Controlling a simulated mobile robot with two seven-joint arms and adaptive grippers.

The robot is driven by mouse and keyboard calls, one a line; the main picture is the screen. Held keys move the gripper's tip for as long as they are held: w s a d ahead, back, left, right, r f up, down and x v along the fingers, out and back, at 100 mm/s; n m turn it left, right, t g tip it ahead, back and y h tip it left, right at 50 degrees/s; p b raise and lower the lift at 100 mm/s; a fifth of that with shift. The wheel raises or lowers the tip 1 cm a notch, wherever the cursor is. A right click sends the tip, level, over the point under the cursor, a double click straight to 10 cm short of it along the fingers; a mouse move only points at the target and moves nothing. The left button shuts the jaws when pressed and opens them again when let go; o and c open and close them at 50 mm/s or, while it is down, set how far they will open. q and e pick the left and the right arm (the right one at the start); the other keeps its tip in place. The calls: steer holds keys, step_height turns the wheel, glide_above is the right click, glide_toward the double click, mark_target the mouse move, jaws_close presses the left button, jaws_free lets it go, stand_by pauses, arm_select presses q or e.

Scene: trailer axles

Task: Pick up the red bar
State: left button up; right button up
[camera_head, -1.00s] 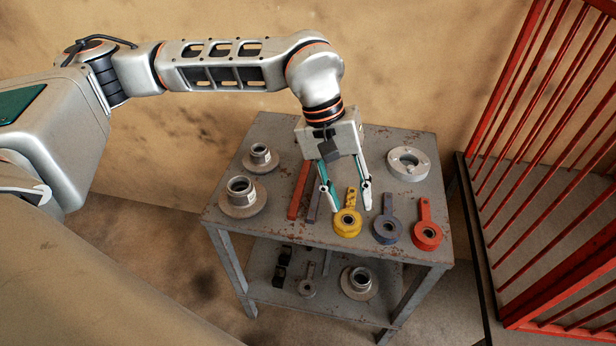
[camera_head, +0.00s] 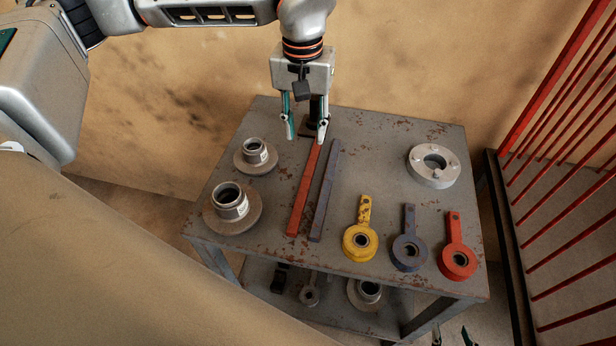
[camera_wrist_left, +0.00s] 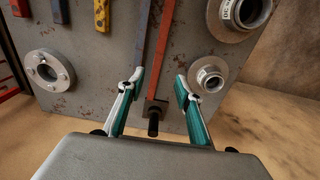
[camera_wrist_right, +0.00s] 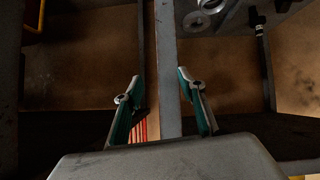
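The red bar (camera_head: 304,195) lies flat on the grey table, beside a blue-grey bar (camera_head: 325,190). My left gripper (camera_head: 306,139) is open and empty over the far end of the red bar. In the left wrist view the red bar (camera_wrist_left: 158,55) runs away between the spread fingers (camera_wrist_left: 155,84), partly next to the blue-grey bar (camera_wrist_left: 144,40). Whether the fingers are level with the bar is unclear. My right gripper (camera_wrist_right: 159,77) is open in its wrist view, low by the table; only its fingertips (camera_head: 452,338) show at the head view's bottom right.
Flanged hubs (camera_head: 230,203) sit left of the bars. Yellow (camera_head: 360,242), blue-grey (camera_head: 409,252) and red (camera_head: 458,260) ring-ended parts and a pale disc (camera_head: 433,166) lie right. A red cage stands right.

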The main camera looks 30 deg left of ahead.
arm_select(q)
steer(key=b, duration=0.3)
glide_toward(308, 177)
steer(key=shift+a+f, duration=0.15)
steer(key=shift+a, duration=0.05)
steer(key=shift+f, duration=0.3)
steer(key=shift+s+f, duration=0.1)
steer(key=shift+f, duration=0.45)
step_height(308, 177, down, 7)
steer(key=shift+d+r+b, duration=0.15)
steer(key=shift+r+b, duration=0.05)
steer(key=shift+b, duration=0.3)
arm_select(e)
steer(key=f, duration=0.2)
steer(key=s+f, duration=0.1)
steer(key=f, duration=0.1)
steer(key=shift+s+f, duration=0.15)
steer(key=shift+f, duration=0.15)
arm_select(q)
jaws_close()
steer(key=shift+w+r, duration=0.15)
steer(key=shift+w, duration=0.05)
